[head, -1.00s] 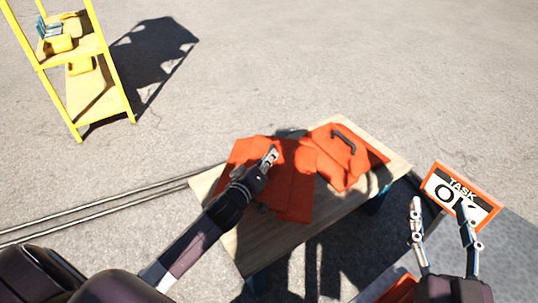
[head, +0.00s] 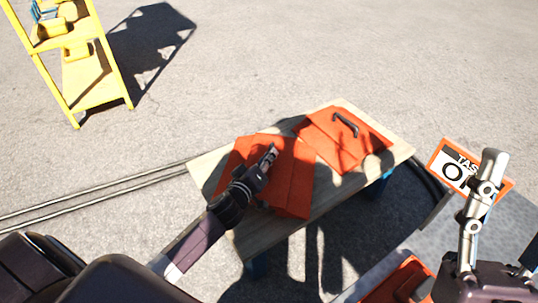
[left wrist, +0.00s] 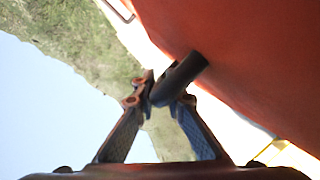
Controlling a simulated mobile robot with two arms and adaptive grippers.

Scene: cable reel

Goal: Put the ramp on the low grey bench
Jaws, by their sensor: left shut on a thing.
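An orange ramp piece (head: 296,180) is over the left part of a wooden-topped table. My left gripper (head: 269,157) is at its upper face. In the left wrist view, the gripper (left wrist: 163,92) is shut on a dark bar handle (left wrist: 184,76) beside the orange surface (left wrist: 240,55). Whether the piece touches the tabletop is unclear. A second orange piece (head: 340,145) with a black handle lies on the table's right part. A low grey surface (head: 428,238), apparently the bench, is at lower right. My right gripper (head: 489,165) is above it; its fingers overlap.
The wooden table (head: 325,190) has bare wood along its near edge. Another orange object (head: 398,281) and a TASK sign (head: 450,172) are by the grey surface. A yellow shelf (head: 90,75) stands at upper left. Dark cables (head: 90,200) run along the ground.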

